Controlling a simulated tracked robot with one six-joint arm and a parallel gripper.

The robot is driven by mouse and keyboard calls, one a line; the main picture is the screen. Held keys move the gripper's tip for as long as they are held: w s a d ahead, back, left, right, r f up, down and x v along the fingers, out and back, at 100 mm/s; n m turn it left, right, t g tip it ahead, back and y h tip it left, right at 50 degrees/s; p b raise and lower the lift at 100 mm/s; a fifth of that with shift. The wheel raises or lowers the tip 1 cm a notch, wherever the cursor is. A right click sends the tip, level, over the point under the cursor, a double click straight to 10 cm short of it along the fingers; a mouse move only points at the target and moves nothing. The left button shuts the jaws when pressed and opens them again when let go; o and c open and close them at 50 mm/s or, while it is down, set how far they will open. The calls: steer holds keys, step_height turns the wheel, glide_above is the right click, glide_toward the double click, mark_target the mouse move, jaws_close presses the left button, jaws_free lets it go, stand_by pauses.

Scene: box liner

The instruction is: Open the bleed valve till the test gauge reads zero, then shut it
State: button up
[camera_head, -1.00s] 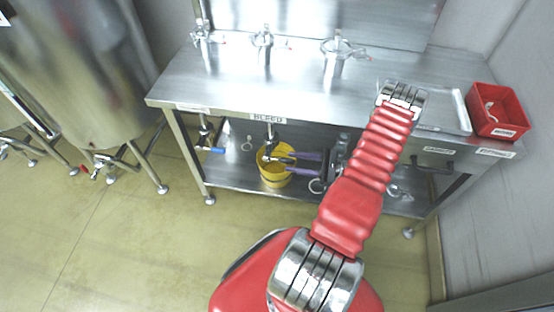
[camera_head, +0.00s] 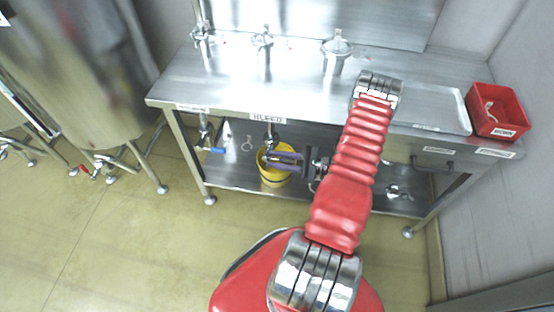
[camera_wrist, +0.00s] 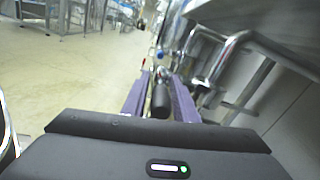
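The label BLEED (camera_head: 267,118) is on the bench's front edge, with a metal pipe and valve (camera_head: 271,140) hanging below it. My gripper (camera_head: 272,158) has purple fingers and reaches left under the bench, in front of a yellow bucket (camera_head: 274,178). In the wrist view, a black cylindrical grip (camera_wrist: 161,99), likely the valve's handle, lies between the fingers (camera_wrist: 160,79). The fingers stand apart; a narrow gap shows on the left, and the right finger is close to the grip. Contact on the right cannot be told. No gauge face is readable.
A blue-handled valve (camera_head: 217,150) hangs left of the bleed pipe. Metal fittings (camera_head: 337,50) stand on the steel bench (camera_head: 230,85). A red bin (camera_head: 497,110) and a tray (camera_head: 440,118) are at the right. The lower shelf and bench legs border my gripper's space.

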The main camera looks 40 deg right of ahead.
jaws_close()
